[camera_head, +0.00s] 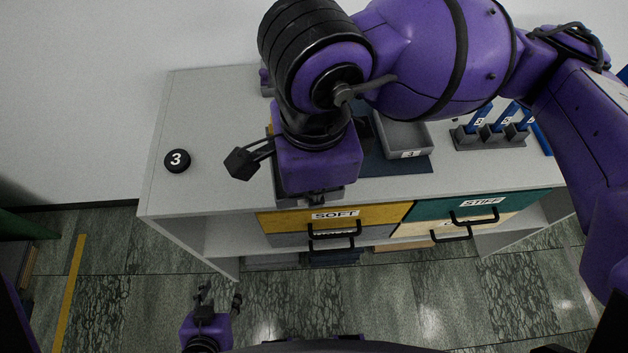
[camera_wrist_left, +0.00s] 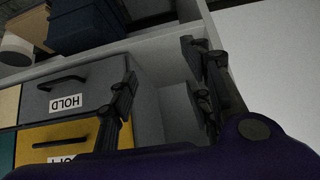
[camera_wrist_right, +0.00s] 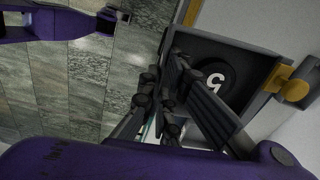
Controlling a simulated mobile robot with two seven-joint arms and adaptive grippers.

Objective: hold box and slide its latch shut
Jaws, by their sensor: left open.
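The grey box (camera_head: 330,193) stands near the cabinet's front edge, mostly hidden under my right gripper. In the right wrist view the box (camera_wrist_right: 258,62) is open, with a black disc marked 5 (camera_wrist_right: 213,83) inside. Its yellow latch (camera_wrist_right: 295,90) is on the side away from my fingers. My right gripper (camera_wrist_right: 163,85) has its fingers on either side of the near wall and appears closed on it. My left gripper (camera_head: 218,298) is open and empty, low in front of the cabinet; its spread fingers show in the left wrist view (camera_wrist_left: 165,85).
A black disc marked 3 (camera_head: 177,161) lies left on the cabinet top. A grey tray (camera_head: 411,155) on a dark mat and a rack of blue pieces (camera_head: 490,141) stand right. Drawers marked SOFT (camera_head: 285,221) and STIFF (camera_head: 435,213) have protruding handles. The top's left part is mostly clear.

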